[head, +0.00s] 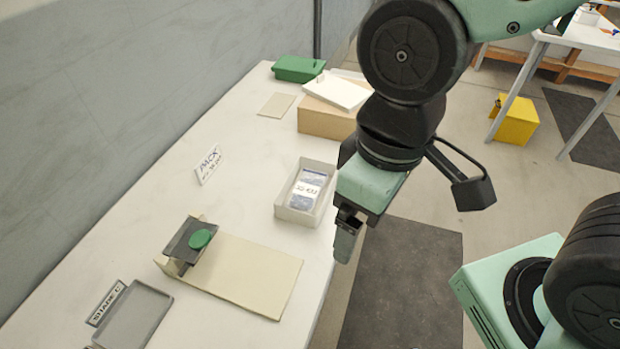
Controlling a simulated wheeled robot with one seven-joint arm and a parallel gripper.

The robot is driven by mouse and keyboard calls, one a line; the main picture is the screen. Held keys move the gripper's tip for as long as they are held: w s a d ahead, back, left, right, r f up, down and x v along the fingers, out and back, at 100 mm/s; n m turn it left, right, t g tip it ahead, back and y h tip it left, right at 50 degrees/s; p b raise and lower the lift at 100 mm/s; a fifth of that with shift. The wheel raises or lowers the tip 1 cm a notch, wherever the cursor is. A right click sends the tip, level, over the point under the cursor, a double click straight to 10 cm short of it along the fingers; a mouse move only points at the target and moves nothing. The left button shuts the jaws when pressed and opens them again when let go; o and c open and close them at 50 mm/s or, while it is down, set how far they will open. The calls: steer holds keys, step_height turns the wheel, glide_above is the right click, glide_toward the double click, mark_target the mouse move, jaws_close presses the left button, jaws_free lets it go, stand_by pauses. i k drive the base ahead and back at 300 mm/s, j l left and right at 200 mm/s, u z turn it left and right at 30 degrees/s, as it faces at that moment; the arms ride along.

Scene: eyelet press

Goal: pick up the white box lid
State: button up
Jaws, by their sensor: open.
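The white box lid (338,92) is a flat white panel with what looks like a small knob near its left corner. It rests on top of a tan cardboard box (322,122) at the far end of the table, and my arm stands close to its right side in the picture. My gripper (345,246) points down by the table's right edge, well nearer than the lid and apart from it. It is open, with nothing visible between its fingers, which overlap from this angle.
An open white box (306,192) holding labelled packets stands left of my gripper.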

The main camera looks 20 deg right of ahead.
mark_target(346, 96)
steer(key=i+l+u, duration=0.25)
steer(key=i+l, duration=0.2)
steer(key=l, duration=0.15)
steer(key=i+l+u, duration=0.3)
steer(key=i+l, duration=0.15)
steer(key=l, duration=0.25)
steer(key=i+l+u, duration=0.1)
steer(key=l, duration=0.25)
steer(key=i+l+u, duration=0.15)
steer(key=l, duration=0.25)
steer(key=i+l+u, duration=0.15)
steer(key=l, duration=0.25)
steer(key=i+l+u, duration=0.1)
steer(key=l, duration=0.35)
steer(key=i, duration=0.1)
